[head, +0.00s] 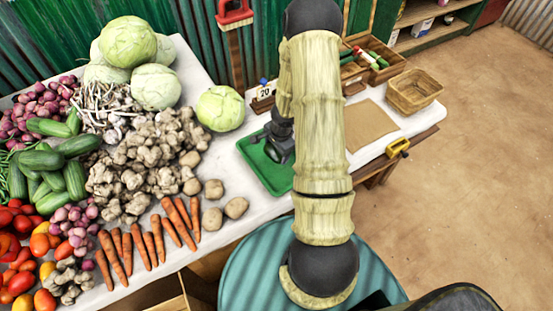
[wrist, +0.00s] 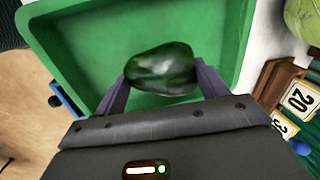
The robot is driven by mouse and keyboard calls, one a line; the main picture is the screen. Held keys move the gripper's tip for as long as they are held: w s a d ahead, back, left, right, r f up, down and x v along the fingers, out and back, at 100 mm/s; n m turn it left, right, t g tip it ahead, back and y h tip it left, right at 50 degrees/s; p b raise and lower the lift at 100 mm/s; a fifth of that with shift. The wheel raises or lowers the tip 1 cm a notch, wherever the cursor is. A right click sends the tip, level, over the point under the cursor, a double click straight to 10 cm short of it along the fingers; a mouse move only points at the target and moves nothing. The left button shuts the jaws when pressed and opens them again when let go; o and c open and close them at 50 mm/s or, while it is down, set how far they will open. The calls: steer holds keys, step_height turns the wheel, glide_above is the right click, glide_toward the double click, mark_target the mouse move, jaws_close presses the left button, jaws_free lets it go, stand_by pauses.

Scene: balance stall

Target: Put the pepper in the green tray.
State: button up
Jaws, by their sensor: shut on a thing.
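A dark green pepper (wrist: 162,70) sits between the two fingers of my gripper (wrist: 164,84) in the wrist view, and the gripper is shut on it. The green tray (wrist: 218,27) lies below and around the pepper in that view. Whether the pepper touches the tray floor I cannot tell. In the head view the green tray (head: 258,170) stands on the white table, left of my arm. My gripper (head: 279,150) is over the tray there, partly hidden by my arm, and the pepper is hidden.
A cabbage (head: 221,109) stands on the table just behind and left of the tray. Heaped vegetables, with carrots (head: 150,243) in front, fill the left. A brown mat (head: 368,127) and a wicker basket (head: 413,91) are on the right. Number cards (wrist: 300,98) stand beside the tray.

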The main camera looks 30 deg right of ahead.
mark_target(277, 156)
steer(key=shift+w+f, duration=0.1)
steer(key=shift+f, duration=0.1)
step_height(277, 156, down, 3)
steer(key=b, duration=0.3)
steer(key=shift+r, duration=0.1)
steer(key=shift+f+b, duration=0.25)
steer(key=shift+b, duration=0.05)
steer(key=shift+a, duration=0.1)
steer(key=shift+f, duration=0.1)
steer(key=o, duration=1)
steer(key=shift+c, duration=0.2)
